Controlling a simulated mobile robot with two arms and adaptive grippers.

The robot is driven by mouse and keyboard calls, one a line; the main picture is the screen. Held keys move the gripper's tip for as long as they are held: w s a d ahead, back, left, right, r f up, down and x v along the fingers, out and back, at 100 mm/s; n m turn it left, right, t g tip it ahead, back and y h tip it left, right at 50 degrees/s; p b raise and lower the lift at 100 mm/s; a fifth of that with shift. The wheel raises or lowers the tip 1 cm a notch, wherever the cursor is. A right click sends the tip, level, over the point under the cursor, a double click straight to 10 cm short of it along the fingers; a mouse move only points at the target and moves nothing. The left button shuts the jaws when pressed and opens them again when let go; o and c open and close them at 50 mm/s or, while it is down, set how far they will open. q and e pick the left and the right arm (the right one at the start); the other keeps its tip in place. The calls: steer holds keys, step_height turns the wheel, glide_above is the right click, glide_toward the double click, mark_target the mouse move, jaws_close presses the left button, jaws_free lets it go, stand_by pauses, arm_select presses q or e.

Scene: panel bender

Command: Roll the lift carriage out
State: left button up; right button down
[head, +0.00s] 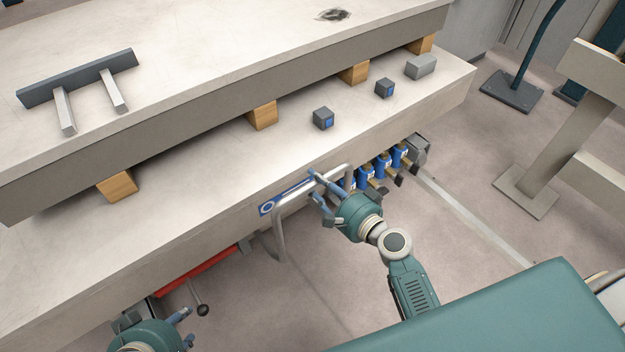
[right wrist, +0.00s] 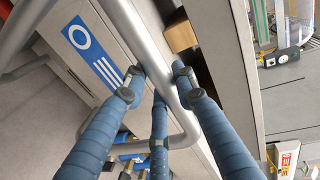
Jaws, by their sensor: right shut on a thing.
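The lift carriage appears to be the long pale lower slab (head: 215,165), with a grey tubular handle (head: 278,235) standing out from its front side. The handle crosses the right wrist view (right wrist: 137,38) between my blue fingers. My right gripper (head: 325,187) is shut on the handle, near its right part. A blue label with a white ring (head: 268,208) is on the slab's side beside the handle. My left gripper (head: 180,328) is at the bottom left edge, partly cut off and away from the handle; its finger opening is unclear.
A second thick slab (head: 225,60) rests above on several wooden blocks (head: 262,115). Small grey blocks (head: 323,118) lie on the lower slab. Several blue cylinders (head: 383,166) sit right of the handle. A red bar (head: 200,270) is under the slab. A floor rail (head: 475,215) runs along open floor.

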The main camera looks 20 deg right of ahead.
steer(key=shift+s+a+f, duration=0.15)
steer(key=shift+s, duration=0.4)
steer(key=shift+s+a+f, duration=0.1)
steer(key=shift+s, duration=0.4)
steer(key=c, duration=1.6)
jaws_free()
steer(key=shift+d, duration=0.1)
steer(key=shift+o, duration=1.2)
steer(key=shift+d+r, duration=0.15)
steer(key=shift+r, duration=0.05)
arm_select(q)
steer(key=shift+w+d+r+t, duration=0.25)
steer(key=shift+w+d+t, duration=0.1)
steer(key=shift+d, duration=0.15)
arm_select(e)
steer(key=d+v, duration=0.2)
steer(key=v, duration=0.9)
steer(key=shift+d, duration=0.2)
